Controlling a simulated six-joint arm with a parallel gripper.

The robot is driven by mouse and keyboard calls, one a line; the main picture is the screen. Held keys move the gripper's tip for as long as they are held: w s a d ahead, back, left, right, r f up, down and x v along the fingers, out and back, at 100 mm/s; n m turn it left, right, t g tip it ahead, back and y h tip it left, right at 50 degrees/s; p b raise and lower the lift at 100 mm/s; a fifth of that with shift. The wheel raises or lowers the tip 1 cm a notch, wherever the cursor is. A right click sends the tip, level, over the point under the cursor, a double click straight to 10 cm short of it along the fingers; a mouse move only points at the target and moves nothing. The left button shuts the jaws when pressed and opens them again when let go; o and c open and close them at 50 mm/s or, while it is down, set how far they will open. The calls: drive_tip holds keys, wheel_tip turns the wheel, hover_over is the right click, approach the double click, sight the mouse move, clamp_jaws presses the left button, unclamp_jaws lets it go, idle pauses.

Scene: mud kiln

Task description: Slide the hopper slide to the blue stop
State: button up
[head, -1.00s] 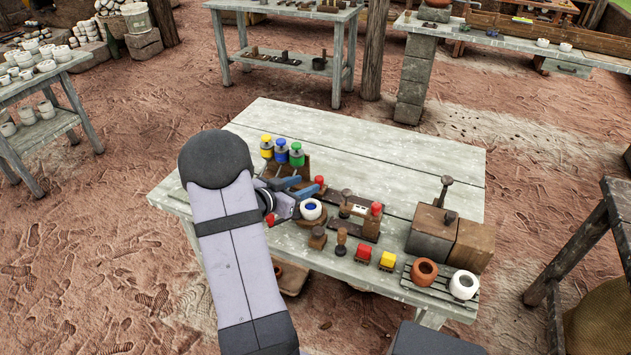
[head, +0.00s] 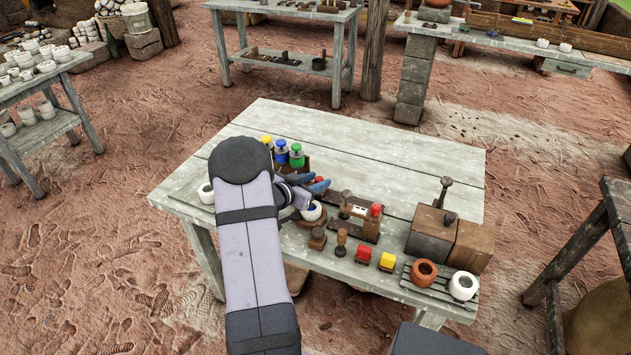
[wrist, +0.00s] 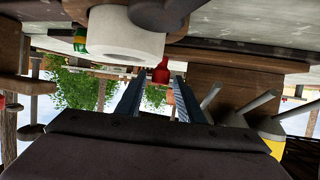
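My gripper (head: 318,184) is over the table's near-left part, beside the wooden stand (head: 305,163) with yellow, blue and green containers. In the wrist view its two blue-grey fingers (wrist: 155,98) are apart. A red knob (wrist: 161,73) shows beyond and between the fingertips, with no clear contact. In the head view a red knob (head: 319,179) shows between the fingers; it may belong to the hopper slide. The slide's body is mostly hidden by my gripper and arm. I cannot make out a blue stop for certain; the blue container (head: 281,155) is the clearest blue thing.
A white bowl (head: 311,211) stands just below my gripper, and another white cup (head: 206,193) at the left edge. To the right are a dark board with a red knob (head: 376,210), red and yellow blocks, a wooden box (head: 432,235) and pots. The table's back (head: 400,150) is clear.

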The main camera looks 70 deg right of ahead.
clamp_jaws()
drive_tip(key=shift+s, duration=2.25)
drive_tip(key=shift+w, duration=0.1)
drive_tip(key=shift+o, duration=1.5)
unclamp_jaws()
drive_tip(key=shift+b+v, duration=0.35)
drive_tip(key=shift+v, duration=3.35)
